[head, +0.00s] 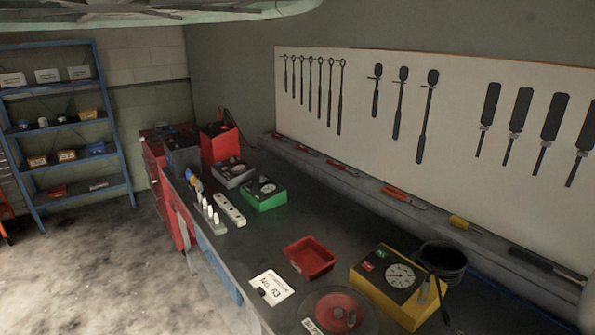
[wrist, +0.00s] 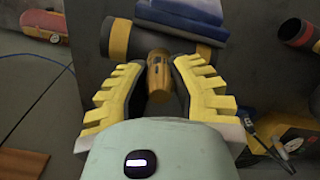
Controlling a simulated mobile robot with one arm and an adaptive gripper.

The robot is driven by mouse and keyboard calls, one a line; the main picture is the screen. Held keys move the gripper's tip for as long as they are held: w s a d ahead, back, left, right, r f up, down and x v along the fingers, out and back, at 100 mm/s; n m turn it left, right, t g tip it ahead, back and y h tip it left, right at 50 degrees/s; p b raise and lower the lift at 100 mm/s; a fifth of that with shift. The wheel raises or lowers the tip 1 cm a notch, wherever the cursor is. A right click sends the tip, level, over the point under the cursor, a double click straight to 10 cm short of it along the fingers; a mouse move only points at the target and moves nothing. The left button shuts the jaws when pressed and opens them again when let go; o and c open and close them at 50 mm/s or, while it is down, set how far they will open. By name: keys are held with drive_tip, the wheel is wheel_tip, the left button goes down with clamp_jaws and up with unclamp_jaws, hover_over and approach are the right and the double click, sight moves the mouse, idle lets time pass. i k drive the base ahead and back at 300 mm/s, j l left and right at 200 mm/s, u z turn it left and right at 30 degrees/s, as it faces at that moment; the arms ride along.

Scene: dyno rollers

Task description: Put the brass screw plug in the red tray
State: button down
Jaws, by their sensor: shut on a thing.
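My gripper (wrist: 157,66) shows in the wrist view, its two yellow-padded fingers shut on the brass screw plug (wrist: 158,78). The plug is a small brass-brown cylinder lying lengthwise between the fingers. The red tray (head: 310,258) is a small, open, square-sided tray on the dark workbench in the head view. It looks empty. Neither my gripper nor the plug is seen in the head view, and I cannot make out the tray in the wrist view.
A yellow gauge box (head: 397,285) stands right of the tray, with a black coil (head: 443,262) behind it. A white card (head: 270,287) and a round dish (head: 318,303) are in front. A green box (head: 264,196) and power strip (head: 229,209) stand farther back.

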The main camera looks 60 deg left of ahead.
sight(310, 263)
drive_tip(key=i+j+u, duration=0.15)
drive_tip(key=j+u, duration=0.3)
drive_tip(key=i+j+u, duration=0.25)
drive_tip(key=u, duration=0.2)
drive_tip(key=i+j+u, duration=0.3)
drive_tip(key=u, duration=0.15)
drive_tip(key=i+j+u, duration=0.25)
drive_tip(key=u, duration=0.2)
drive_tip(key=i+l, duration=0.05)
